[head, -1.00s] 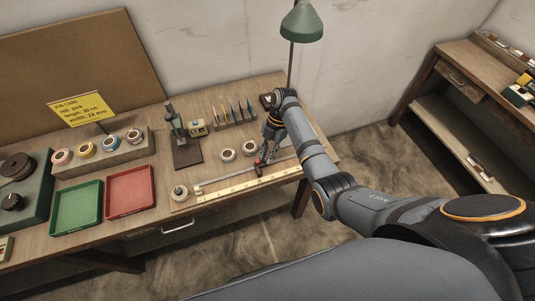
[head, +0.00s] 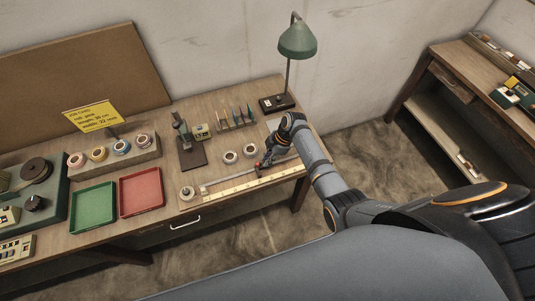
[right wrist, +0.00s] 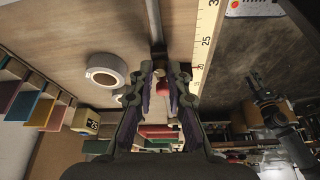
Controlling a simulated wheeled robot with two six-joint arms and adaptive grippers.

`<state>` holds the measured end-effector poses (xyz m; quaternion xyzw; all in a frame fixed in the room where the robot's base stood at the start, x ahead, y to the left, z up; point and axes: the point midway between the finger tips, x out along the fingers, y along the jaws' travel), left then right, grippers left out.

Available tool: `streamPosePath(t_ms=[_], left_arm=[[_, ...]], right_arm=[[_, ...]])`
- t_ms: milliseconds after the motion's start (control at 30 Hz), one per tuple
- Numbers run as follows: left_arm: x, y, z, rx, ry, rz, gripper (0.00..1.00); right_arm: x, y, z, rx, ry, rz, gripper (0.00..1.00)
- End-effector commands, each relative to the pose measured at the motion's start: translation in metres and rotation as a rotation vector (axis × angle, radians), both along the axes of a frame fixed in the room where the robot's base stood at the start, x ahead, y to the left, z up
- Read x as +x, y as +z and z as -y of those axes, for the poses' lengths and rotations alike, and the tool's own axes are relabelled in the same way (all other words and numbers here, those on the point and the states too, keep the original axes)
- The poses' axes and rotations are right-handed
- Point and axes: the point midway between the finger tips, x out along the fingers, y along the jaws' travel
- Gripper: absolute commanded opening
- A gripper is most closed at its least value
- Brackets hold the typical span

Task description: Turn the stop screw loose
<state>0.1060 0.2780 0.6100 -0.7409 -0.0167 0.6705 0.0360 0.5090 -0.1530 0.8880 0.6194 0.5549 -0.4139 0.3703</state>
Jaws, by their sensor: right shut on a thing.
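The stop (head: 258,172) is a small dark block with red on it, sitting on the grey metal rail (head: 226,181) beside the yellow ruler (head: 232,187). My right gripper (head: 262,165) is down at the stop in the head view and covers part of it. In the right wrist view, my right gripper (right wrist: 161,78) has its fingertips closed around the small red stop screw (right wrist: 160,73). The fingers hide much of the screw, and I cannot tell how far it is turned. My left gripper is not in view.
Several upright coloured plates (head: 236,117), a lamp (head: 297,42) and a dark stand (head: 191,155) are farther back. Green (head: 93,207) and red (head: 141,191) trays lie to the left.

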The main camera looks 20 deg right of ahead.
Motion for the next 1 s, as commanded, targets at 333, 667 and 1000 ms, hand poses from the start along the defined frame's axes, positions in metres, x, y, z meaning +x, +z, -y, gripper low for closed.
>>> streamPosePath(t_ms=[333,667,1000], left_arm=[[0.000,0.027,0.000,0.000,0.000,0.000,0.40],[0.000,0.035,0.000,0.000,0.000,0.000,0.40],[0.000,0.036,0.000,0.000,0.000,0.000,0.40]], right_arm=[[-0.003,0.003,-0.001,-0.001,-0.277,0.001,0.00],[-0.004,0.001,-0.002,-0.001,-0.428,0.001,0.00],[-0.004,0.000,-0.002,0.000,-0.471,0.002,0.00]])
